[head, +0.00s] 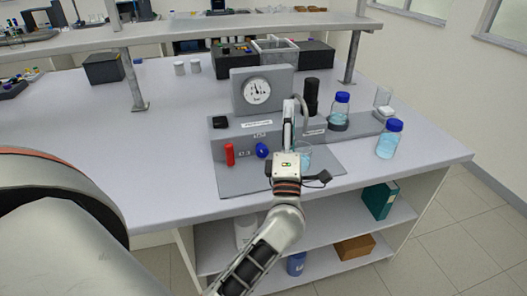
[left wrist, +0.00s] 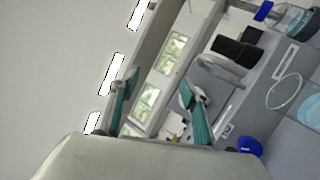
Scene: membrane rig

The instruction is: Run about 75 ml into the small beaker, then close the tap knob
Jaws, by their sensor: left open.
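The membrane rig (head: 226,143) stands on the bench with a round gauge (head: 257,91) on top. A blue knob (head: 262,150) and a red handle (head: 230,155) are on its front. The small beaker (head: 306,154) stands at the rig's front, partly hidden behind my left gripper; pale blue shows in it. My left gripper (head: 288,123) is open and empty, just right of the blue knob and apart from it. In the left wrist view its teal fingertips (left wrist: 158,92) are spread, with the blue knob (left wrist: 249,146) and beaker (left wrist: 286,91) to their right.
Blue-capped bottles (head: 340,111) and (head: 389,139) with pale blue liquid stand right of the rig. A black cylinder (head: 311,96) rises behind the gripper. A shelf post (head: 133,80) stands at the left. The bench (head: 170,130) left of the rig is clear.

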